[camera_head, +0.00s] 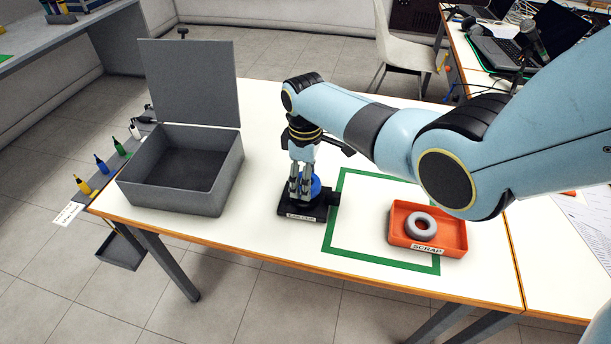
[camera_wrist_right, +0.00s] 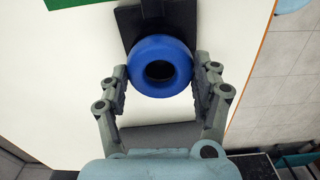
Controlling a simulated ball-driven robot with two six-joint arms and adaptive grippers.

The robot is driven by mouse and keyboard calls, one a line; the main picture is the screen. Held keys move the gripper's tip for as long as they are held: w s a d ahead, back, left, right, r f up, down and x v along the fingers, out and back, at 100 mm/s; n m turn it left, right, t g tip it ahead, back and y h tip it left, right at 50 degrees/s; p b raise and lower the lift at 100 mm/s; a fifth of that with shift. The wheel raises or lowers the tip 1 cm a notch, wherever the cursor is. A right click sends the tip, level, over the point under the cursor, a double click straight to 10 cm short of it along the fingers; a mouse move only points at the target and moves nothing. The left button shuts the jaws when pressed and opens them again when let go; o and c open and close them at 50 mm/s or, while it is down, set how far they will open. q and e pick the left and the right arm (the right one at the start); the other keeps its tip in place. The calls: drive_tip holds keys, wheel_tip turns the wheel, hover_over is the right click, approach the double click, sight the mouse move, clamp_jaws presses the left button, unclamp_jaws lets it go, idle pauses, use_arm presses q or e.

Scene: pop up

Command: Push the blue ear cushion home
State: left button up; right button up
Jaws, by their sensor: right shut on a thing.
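The blue ear cushion (camera_wrist_right: 160,66) is a ring with a dark hole in the right wrist view. In the head view it shows partly as a blue patch (camera_head: 315,186) behind my fingers. It is at the black ear cup fixture (camera_head: 289,212), which carries a white label; whether it is fully seated I cannot tell. My right gripper (camera_wrist_right: 162,80) is shut on the cushion, one finger at each side. It also shows pointing down over the fixture in the head view (camera_head: 303,192). My left gripper is not in view.
An open grey box (camera_head: 177,205) with a raised lid stands to the left. A green-outlined area (camera_head: 376,258) lies to the right, with an orange scrap tray (camera_head: 456,246) holding a grey ring (camera_head: 421,226). The table front between box and fixture is clear.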

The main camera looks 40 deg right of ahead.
drive_tip(key=shift+f+b, duration=0.5)
drive_tip(key=shift+f, duration=0.2)
drive_tip(key=o, duration=1.5)
drive_tip(key=shift+c, duration=0.2)
drive_tip(key=shift+r, duration=0.1)
wheel_tip(320, 180, up, 12)
